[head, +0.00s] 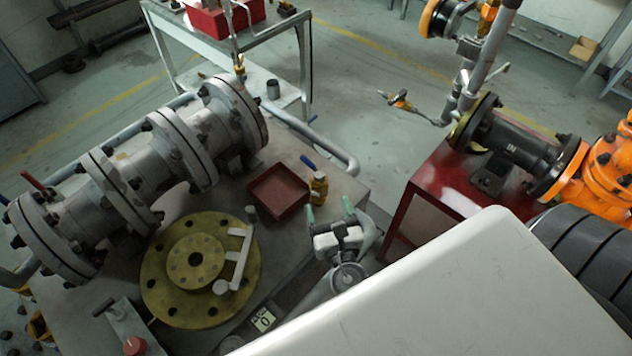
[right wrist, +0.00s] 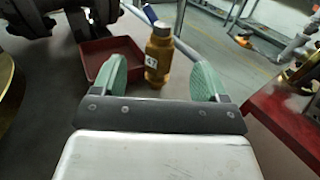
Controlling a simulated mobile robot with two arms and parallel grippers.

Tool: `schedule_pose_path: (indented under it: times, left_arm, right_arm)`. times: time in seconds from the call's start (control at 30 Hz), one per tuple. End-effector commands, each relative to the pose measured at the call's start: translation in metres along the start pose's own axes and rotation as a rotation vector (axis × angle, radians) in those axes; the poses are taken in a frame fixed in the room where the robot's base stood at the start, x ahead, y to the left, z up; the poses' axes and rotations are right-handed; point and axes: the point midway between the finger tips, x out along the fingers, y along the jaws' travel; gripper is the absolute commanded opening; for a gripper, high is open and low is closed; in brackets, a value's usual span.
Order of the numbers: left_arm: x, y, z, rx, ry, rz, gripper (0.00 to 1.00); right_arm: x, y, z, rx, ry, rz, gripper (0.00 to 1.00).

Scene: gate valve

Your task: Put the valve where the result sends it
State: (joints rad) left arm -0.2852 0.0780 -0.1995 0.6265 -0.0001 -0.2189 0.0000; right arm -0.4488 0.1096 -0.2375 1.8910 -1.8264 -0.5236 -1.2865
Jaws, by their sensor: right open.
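A small brass valve (head: 318,187) with a grey top and a white tag stands upright on the grey bench, beside a shallow red tray (head: 278,192). In the right wrist view the valve (right wrist: 158,55) shows between and beyond the green fingertips, apart from them; the tray (right wrist: 104,58) is to its left. My right gripper (head: 329,209) is open and empty, on the near side of the valve. A small plate (head: 264,320) marked with a 0 lies at the bench's front; its smaller lettering is not readable. My left gripper is not in view.
A yellow round flange (head: 195,258) with a grey lever lies left of the tray. Large grey flanged pipework (head: 178,152) crosses the bench behind it. A blue handle shows behind the valve. A red stand (head: 440,182) with black and orange pipework is at right.

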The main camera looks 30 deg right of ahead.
Motion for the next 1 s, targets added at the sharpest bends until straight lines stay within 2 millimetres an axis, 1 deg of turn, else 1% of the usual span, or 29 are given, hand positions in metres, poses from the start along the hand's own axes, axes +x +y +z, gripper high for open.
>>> schedule_pose_path:
  times: [0.03,0.1,0.2,0.27,0.37,0.5,0.67,0.77,0.97,1.0]
  left_arm:
    - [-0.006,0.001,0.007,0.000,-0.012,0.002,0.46]
    - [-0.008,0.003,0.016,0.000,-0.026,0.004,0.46]
    - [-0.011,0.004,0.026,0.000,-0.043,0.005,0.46]
    - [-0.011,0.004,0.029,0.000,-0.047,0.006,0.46]
    - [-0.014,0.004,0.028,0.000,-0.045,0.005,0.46]
    - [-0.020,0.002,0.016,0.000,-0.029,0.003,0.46]
    - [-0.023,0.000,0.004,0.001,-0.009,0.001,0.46]
    - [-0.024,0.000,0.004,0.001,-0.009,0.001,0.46]
    - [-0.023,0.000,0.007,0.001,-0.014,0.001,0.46]
    - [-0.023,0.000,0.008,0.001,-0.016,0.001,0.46]
  right_arm:
    - [0.010,0.000,0.004,0.001,-0.003,-0.002,0.73]
    - [0.021,0.000,0.003,0.000,-0.002,-0.002,0.73]
    - [0.031,0.000,0.002,0.001,-0.001,-0.001,0.73]
    - [0.035,0.000,0.001,0.001,0.000,-0.001,0.73]
    - [0.043,-0.001,0.001,0.001,-0.001,-0.001,0.73]
    - [0.065,-0.001,0.000,-0.001,-0.002,-0.002,0.73]
    - [0.084,-0.001,-0.002,0.001,0.000,-0.001,0.73]
    - [0.088,-0.001,-0.003,0.001,0.001,-0.001,0.73]
    - [0.088,-0.001,-0.004,0.002,0.001,-0.001,0.73]
    - [0.088,-0.001,-0.004,0.002,0.001,-0.001,0.67]
